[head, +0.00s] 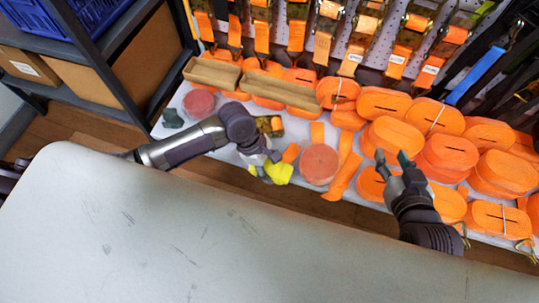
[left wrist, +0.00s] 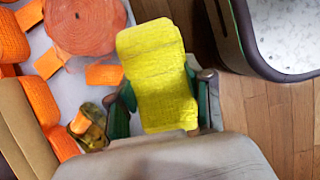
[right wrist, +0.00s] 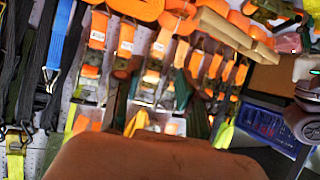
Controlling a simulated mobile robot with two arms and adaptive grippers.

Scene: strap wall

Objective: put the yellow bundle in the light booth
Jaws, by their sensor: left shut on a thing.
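The yellow bundle (head: 281,174) is a flat folded pack of yellow webbing. My left gripper (head: 270,166) is shut on it and holds it over the front edge of the strap shelf. In the left wrist view the yellow bundle (left wrist: 158,75) sits between the two green-padded fingers, its far end sticking out past them. My right gripper (head: 392,157) has its fingers apart and empty, in front of the orange rolls. I cannot make out a light booth in any view.
A white shelf (head: 225,158) carries several orange strap rolls (head: 398,138), a round reddish coil (head: 320,164) and cardboard trays (head: 212,74). Straps hang on the wall behind. A scuffed pale surface (head: 200,225) fills the foreground and is bare. A dark rack with a blue crate (head: 30,17) stands left.

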